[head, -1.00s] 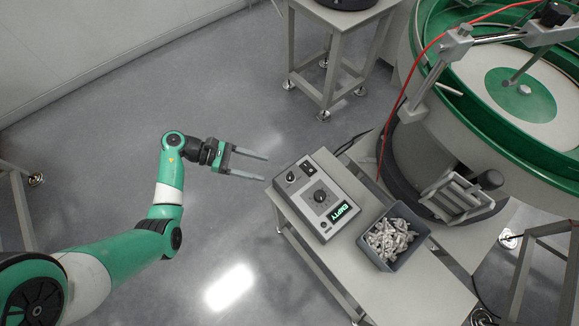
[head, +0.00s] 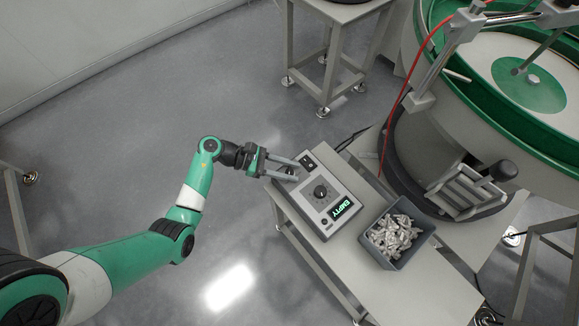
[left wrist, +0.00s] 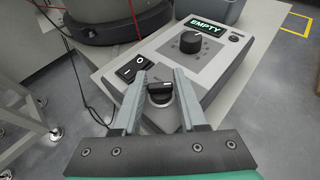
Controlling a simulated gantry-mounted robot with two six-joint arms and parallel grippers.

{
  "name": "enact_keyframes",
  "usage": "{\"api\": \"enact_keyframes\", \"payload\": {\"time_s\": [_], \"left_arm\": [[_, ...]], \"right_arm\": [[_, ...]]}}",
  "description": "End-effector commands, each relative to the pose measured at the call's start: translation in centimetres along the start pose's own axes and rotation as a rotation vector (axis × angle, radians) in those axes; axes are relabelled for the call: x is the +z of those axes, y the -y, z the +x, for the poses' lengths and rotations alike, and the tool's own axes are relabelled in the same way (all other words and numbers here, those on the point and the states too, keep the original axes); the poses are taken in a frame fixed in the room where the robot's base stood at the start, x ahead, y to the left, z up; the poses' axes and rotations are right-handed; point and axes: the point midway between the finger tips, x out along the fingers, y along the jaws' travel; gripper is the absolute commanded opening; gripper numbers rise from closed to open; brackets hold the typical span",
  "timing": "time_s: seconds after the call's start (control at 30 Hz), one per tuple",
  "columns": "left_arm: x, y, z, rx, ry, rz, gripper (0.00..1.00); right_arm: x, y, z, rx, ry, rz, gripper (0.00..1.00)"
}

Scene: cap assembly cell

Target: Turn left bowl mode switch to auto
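The grey control box (head: 332,211) sits on the small table in the head view, with a lit green EMPTY display (head: 342,209). In the left wrist view, a small black mode switch knob (left wrist: 159,93) with a pale pointer mark shows on the near end of the box, between my fingers. A larger black dial (left wrist: 190,42) sits farther along the panel, and a black rocker switch (left wrist: 133,68) is to the knob's left. My left gripper (head: 299,170) is open, its fingertips over the box's near end on either side of the knob. I cannot tell whether they touch it. My right gripper is not in view.
A grey bin (head: 396,238) of metallic parts stands beside the box on the table (head: 345,262). A large green-rimmed bowl feeder (head: 437,85) stands behind at right. A red cable (head: 404,83) hangs down beside it. The floor at left is open.

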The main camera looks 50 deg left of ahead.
Motion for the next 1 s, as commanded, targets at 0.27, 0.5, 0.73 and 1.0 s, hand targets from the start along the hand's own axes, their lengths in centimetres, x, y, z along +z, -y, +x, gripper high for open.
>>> {"api": "enact_keyframes", "payload": {"time_s": [0.27, 0.5, 0.73, 1.0], "left_arm": [[0.0, 0.0, 0.0, 0.000, 0.000, 0.000, 0.00], [0.1, 0.0, 0.0, 0.008, 0.001, -0.004, 0.00], [0.3, 0.1, -0.1, 0.073, 0.001, -0.033, 0.00], [0.6, 0.2, -0.1, 0.247, -0.001, -0.108, 0.00]], "right_arm": [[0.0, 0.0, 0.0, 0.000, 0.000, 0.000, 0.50], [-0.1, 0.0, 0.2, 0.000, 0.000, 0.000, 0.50], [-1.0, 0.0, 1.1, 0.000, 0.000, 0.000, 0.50], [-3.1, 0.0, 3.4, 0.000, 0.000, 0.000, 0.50]]}}
